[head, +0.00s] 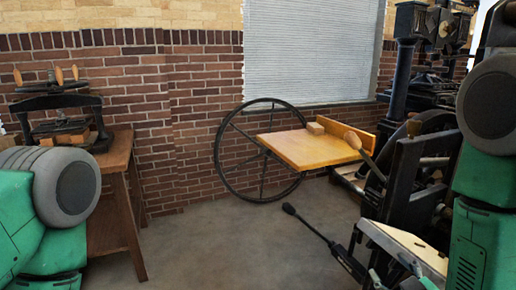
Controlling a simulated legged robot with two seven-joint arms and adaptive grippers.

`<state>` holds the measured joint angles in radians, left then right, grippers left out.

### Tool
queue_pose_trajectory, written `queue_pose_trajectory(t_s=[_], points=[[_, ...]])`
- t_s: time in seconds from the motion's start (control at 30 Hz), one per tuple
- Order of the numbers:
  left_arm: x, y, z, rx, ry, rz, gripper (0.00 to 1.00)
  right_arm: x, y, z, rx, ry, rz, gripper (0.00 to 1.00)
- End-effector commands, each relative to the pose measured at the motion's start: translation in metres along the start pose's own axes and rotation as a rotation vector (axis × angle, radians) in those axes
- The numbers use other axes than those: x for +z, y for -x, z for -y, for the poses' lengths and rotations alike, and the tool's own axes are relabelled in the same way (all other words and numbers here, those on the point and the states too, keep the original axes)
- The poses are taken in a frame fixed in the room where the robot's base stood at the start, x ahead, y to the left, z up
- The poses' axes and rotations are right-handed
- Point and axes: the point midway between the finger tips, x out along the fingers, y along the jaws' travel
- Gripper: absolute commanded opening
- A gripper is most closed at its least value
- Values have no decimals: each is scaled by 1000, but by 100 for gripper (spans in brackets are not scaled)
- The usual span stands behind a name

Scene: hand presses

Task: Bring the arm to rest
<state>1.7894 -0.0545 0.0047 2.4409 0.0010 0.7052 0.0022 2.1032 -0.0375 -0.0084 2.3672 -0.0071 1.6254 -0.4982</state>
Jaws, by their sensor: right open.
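My right arm comes in along the right edge, with green links and a large grey round joint. My right gripper (399,277) shows only in part at the bottom right, low in front of the black press (397,180). Its fingers are apart, and I see nothing held between them. The bottom edge of the picture cuts off part of it. My left arm, green with a grey round joint, fills the lower left corner. Its gripper is out of view.
A small black hand press (60,118) stands on a wooden table (118,155) at the left. A large spoked wheel (218,150) and a yellow wooden board (305,150) are in the middle, before a brick wall (200,100). Bare floor (220,245) lies between the arms.

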Motion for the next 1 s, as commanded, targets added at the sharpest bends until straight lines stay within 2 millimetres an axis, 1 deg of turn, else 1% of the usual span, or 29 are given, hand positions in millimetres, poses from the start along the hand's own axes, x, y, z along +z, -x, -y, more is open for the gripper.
queue_pose_trajectory(t_s=[0.03,0.07,0.1,0.17,0.2,0.27,0.3,0.37,0.4,0.5,0.6,0.7,0.8,1.0], points=[[0,0,0,0,0,0,40,20,5,12,-39,-27,70,51],[0,0,0,0,0,0,40,32,8,19,-62,-47,114,51],[0,0,0,0,0,0,40,50,15,30,-95,-75,181,51],[0,0,0,0,0,0,40,79,29,48,-146,-122,296,51],[0,0,0,0,0,0,40,100,42,61,-182,-158,386,51],[0,0,0,0,0,0,40,134,67,81,-233,-214,538,51],[0,0,0,0,0,0,40,154,86,93,-262,-250,639,51],[0,0,0,0,0,0,40,180,115,109,-295,-297,783,51],[0,0,0,0,0,0,40,194,135,118,-312,-325,872,51],[0,0,0,0,0,0,40,220,179,134,-337,-377,1064,51],[0,0,0,0,0,0,40,233,210,142,-347,-407,1193,51],[0,0,0,0,0,0,40,239,226,145,-349,-421,1257,51],[0,0,0,0,0,0,40,240,230,146,-349,-425,1276,51],[0,0,0,0,0,0,40,240,230,146,-349,-424,1273,51]])
